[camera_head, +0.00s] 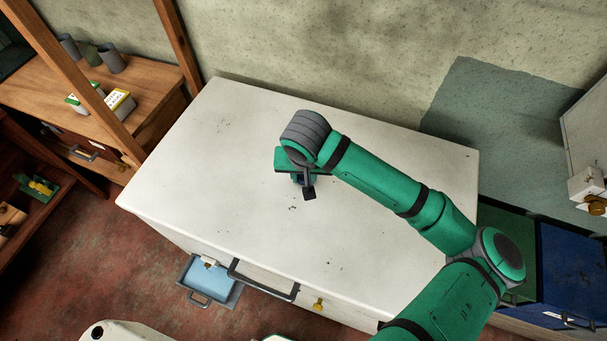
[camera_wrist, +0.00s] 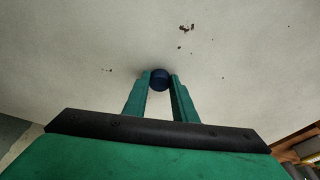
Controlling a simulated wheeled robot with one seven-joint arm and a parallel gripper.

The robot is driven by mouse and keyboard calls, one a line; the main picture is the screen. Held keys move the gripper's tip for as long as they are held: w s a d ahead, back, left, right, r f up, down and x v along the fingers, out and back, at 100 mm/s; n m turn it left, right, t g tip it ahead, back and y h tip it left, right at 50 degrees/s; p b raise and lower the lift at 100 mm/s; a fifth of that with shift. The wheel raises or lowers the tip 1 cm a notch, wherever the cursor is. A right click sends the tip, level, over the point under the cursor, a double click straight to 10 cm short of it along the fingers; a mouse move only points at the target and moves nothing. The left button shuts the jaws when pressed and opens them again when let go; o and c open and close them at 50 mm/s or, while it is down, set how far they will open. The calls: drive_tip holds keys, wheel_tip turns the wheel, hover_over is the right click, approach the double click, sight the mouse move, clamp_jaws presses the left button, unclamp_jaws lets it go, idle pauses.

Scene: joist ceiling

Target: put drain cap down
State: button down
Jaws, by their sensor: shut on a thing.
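The drain cap (camera_wrist: 160,79) is a small dark blue round piece, seen in the wrist view between the tips of my two green fingers. My gripper (camera_wrist: 160,84) is shut on it. In the head view my gripper (camera_head: 306,188) hangs over the middle of the white cabinet top (camera_head: 215,150), and the cap cannot be made out there. Whether the cap touches the white surface or is held just above it, I cannot tell.
The white top around my gripper is clear apart from small dark specks. A wooden bench (camera_head: 150,83) with grey cups (camera_head: 110,58) and small boxes (camera_head: 118,103) stands at the left. A blue open drawer or tray (camera_head: 222,284) is low in front. A blue cabinet (camera_head: 570,265) is at the right.

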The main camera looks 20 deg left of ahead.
drive_tip(key=c, duration=1.5)
unclamp_jaws()
drive_tip(key=shift+d+f, duration=0.1)
drive_tip(key=shift+d, duration=0.1)
drive_tip(key=shift+o, duration=0.2)
drive_tip(key=shift+s, duration=0.1)
drive_tip(key=shift+a, duration=0.1)
drive_tip(key=shift+s+r, duration=0.1)
drive_tip(key=shift+r, duration=0.35)
drive_tip(key=v, duration=1.1)
drive_tip(key=shift+r, duration=0.15)
